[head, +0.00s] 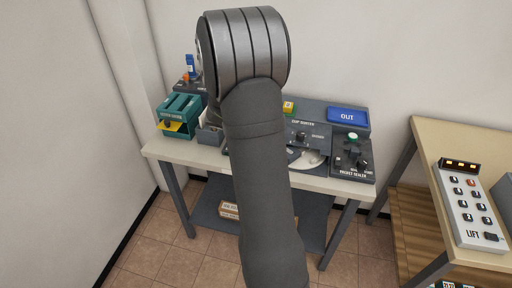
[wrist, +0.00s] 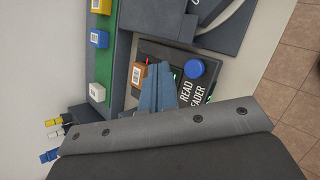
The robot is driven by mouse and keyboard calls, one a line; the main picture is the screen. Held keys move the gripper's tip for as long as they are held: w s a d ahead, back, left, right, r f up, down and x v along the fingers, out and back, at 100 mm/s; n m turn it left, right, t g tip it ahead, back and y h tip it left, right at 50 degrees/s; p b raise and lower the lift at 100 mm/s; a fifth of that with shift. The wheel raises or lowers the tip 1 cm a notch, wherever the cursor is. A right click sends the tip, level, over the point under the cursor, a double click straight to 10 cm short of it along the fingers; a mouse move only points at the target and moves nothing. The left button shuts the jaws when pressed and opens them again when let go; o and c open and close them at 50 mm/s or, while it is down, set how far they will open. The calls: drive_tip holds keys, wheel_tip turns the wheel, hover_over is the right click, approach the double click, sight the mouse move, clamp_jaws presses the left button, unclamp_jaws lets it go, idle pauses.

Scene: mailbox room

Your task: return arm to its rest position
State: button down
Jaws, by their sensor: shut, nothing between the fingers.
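My arm rises through the middle of the head view, and my gripper is hidden behind it there. In the wrist view the gripper (wrist: 158,82) shows as two blue-grey fingers, shut together with nothing between them. They hang over a dark reader unit (wrist: 187,92) with a blue round button (wrist: 194,68). An orange block (wrist: 138,74) is beside the fingers. I cannot tell whether the fingers touch the unit.
A white table (head: 185,151) holds a green box (head: 180,114), a sorter (head: 310,135), a pocket sealer (head: 352,157) and a blue OUT tray (head: 347,115). At right, a wooden desk (head: 430,140) bears a lift keypad (head: 471,204). Floor (head: 150,250) is open at lower left.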

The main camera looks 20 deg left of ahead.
idle(0.3)
drive_tip(key=shift+f, duration=0.65)
wheel_tip(320, 180, up, 5)
drive_tip(key=shift+f, duration=0.1)
